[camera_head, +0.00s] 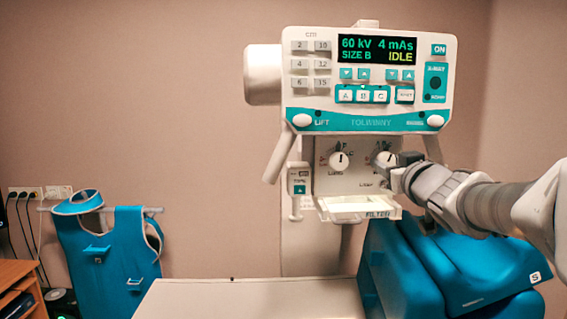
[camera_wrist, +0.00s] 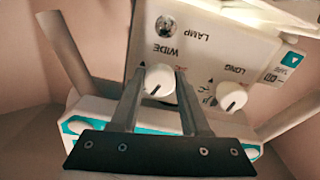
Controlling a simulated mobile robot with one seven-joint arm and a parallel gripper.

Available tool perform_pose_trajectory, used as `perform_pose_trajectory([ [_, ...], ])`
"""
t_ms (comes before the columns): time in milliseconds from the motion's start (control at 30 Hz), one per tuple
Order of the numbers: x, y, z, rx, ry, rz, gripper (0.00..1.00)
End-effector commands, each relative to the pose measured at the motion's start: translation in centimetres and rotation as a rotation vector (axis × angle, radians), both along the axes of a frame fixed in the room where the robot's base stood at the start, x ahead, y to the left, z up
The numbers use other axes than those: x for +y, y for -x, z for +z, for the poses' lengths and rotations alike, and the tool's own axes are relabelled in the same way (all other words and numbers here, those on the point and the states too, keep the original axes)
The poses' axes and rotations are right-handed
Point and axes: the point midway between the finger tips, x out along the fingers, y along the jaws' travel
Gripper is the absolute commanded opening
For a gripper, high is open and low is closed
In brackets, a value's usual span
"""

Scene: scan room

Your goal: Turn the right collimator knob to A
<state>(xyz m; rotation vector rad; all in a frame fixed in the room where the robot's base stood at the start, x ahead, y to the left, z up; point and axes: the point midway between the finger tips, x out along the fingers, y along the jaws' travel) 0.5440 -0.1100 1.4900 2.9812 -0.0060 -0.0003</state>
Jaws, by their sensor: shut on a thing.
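The right collimator knob (camera_wrist: 159,79) is white and round, with the word WIDE beside it in the wrist view, where the panel appears upside down. My gripper (camera_wrist: 160,73) has one finger on each side of this knob and is shut on it. A short dark pointer mark shows on the knob's lower part in the wrist view; the letter it points to is too unclear to read. In the head view the right knob (camera_head: 383,158) is partly covered by my gripper (camera_head: 396,166), which comes in from the right.
The left knob (camera_head: 340,160), marked LONG, sits beside it on the collimator panel. The console display (camera_head: 377,50) above reads 60 kV, 4 mAs, SIZE B, IDLE. A filter tray (camera_head: 360,206) juts out below.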

Motion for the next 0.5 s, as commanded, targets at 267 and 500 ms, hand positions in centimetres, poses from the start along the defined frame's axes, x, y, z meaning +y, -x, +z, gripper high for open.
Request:
perform_pose_trajectory([
  [267, -0.01, 0.0, -0.22, 0.001, 0.24, 0.0, 0.0],
  [500, -0.06, 0.0, -0.16, 0.002, 0.438, 0.0, 0.0],
])
